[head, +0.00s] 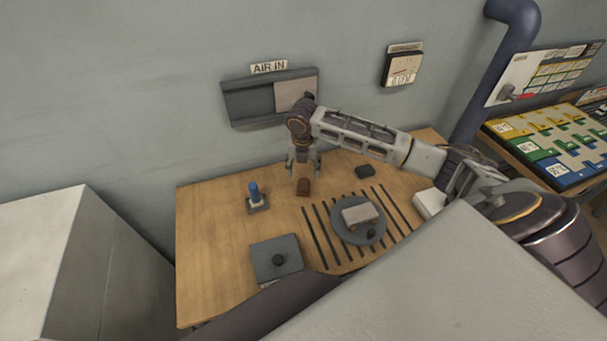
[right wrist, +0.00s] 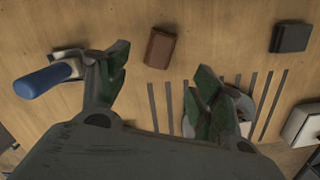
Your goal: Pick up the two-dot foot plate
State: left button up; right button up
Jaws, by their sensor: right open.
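No dots can be made out on any part, so I cannot tell for sure which one is the two-dot foot plate. A small brown block (head: 303,187) lies on the wooden table; it also shows in the right wrist view (right wrist: 159,47). A small dark block (head: 365,171) lies to its right, also in the right wrist view (right wrist: 291,38). My right gripper (head: 304,170) is open and empty, pointing down above the table close to the brown block. In the right wrist view its fingers (right wrist: 163,68) stand apart on either side of the brown block's near end. My left gripper is not in view.
A blue-topped peg (head: 254,192) on a base stands left of the gripper. A round disc (head: 343,231) carrying a grey block (head: 360,214) sits over dark slots.

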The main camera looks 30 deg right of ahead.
aim_at(365, 212)
jog(key=z, duration=1.7)
